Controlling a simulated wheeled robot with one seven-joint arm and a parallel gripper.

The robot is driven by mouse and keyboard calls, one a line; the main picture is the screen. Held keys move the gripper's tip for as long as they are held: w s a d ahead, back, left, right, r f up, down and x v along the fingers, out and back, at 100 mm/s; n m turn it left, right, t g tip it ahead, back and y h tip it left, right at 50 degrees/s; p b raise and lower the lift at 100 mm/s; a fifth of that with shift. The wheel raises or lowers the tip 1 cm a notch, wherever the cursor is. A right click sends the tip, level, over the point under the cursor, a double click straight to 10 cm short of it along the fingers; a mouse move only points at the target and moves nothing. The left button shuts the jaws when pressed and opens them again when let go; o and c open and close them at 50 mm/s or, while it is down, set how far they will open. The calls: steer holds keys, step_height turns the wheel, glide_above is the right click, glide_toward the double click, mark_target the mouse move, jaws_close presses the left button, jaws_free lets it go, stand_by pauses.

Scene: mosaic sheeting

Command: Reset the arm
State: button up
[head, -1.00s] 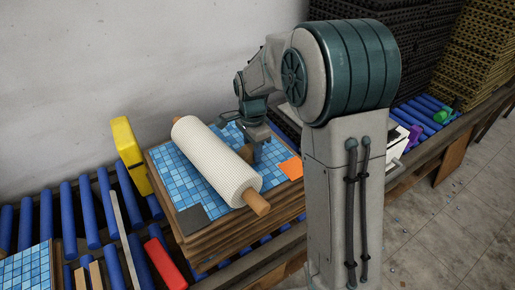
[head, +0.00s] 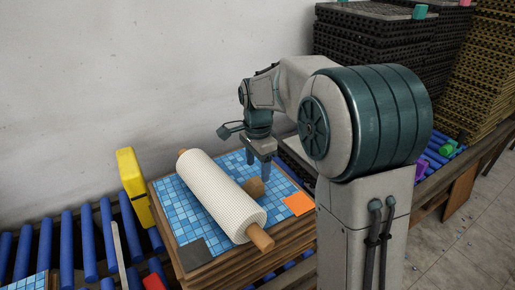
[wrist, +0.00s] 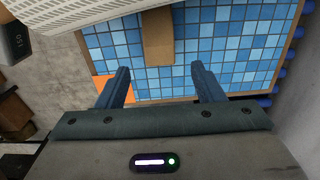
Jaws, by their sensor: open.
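My gripper (head: 259,163) is open and empty above the right part of a blue mosaic tile sheet (head: 174,197). In the wrist view its two blue fingers (wrist: 160,78) are spread apart, with nothing between them. A brown block (head: 254,187) lies on the tiles just below the gripper; it also shows beyond the fingertips in the wrist view (wrist: 158,38). A white mesh roll (head: 220,195) on a wooden core lies across the sheet, left of the gripper and apart from it. My arm is bent, with the gripper pointing down.
The sheet lies on a wooden board stack (head: 205,273) on a blue roller conveyor (head: 67,250). An orange square (head: 298,204) and a dark grey square (head: 196,253) lie at its corners. A yellow block (head: 134,188) stands at left. Dark crates (head: 372,48) are stacked behind my arm.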

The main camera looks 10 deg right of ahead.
step_height(320, 180, up, 6)
steer(key=s+d+f+n+t, duration=0.1)
steer(key=s+d+f+n, duration=0.1)
steer(key=s+n, duration=0.5)
steer(key=s+d+f+n+t, duration=0.2)
steer(key=s+d+n, duration=0.2)
steer(key=s, duration=1.2)
steer(key=shift+d+f+n, duration=0.2)
steer(key=shift+f+n, duration=0.2)
steer(key=shift+n, duration=1)
